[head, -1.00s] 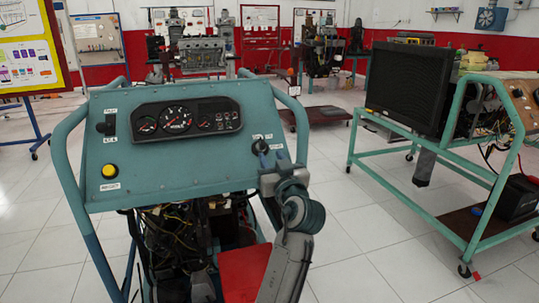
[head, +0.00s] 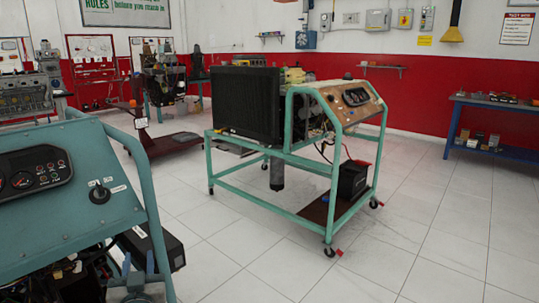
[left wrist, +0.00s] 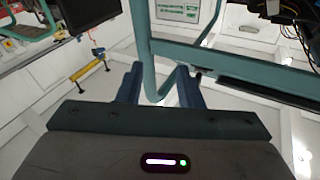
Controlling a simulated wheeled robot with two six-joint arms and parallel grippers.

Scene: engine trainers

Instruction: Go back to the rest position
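My left gripper (head: 133,264) is low at the left of the head view, beside the right-hand tube of the teal engine trainer's frame. In the left wrist view its two blue fingers (left wrist: 160,88) are apart. A teal tube shows in the gap beyond them; I cannot tell whether it lies between the fingers or behind them. No held object shows. The near trainer's teal panel (head: 55,230) carries gauges (head: 33,172) and a black key switch (head: 99,194). The gripper is below and clear of the switch. My right gripper is in neither view.
A second engine trainer (head: 255,203) on a wheeled teal frame stands in the middle, with a black radiator (head: 247,103) and a battery (head: 353,180). A blue workbench (head: 497,155) is at the right wall. The tiled floor at front right is clear.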

